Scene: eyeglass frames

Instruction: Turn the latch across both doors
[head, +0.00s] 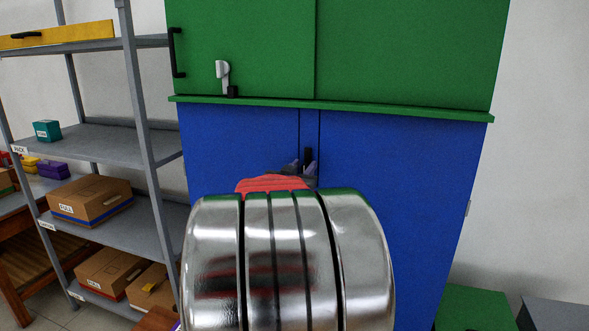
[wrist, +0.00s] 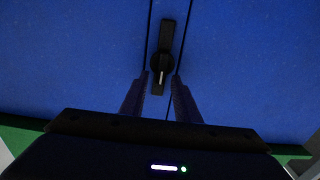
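The blue cabinet has two doors, a left door (head: 240,145) and a right door (head: 400,180), with a narrow upright strip between them. A black latch (wrist: 166,38) sits on that strip and lies nearly along it, across neither door. In the head view the latch (head: 308,155) shows only in part above my arm. My gripper (wrist: 160,80) is open, with one finger on each side of the latch's near end. I cannot tell whether the fingers touch it. In the head view my arm hides most of the gripper.
A green cabinet (head: 400,50) sits above the blue doors, with a projecting ledge (head: 400,112), a black handle (head: 177,55) and a silver lever (head: 223,75). Grey shelving (head: 100,145) with boxes stands close on the left. A green box (head: 470,308) stands low at right.

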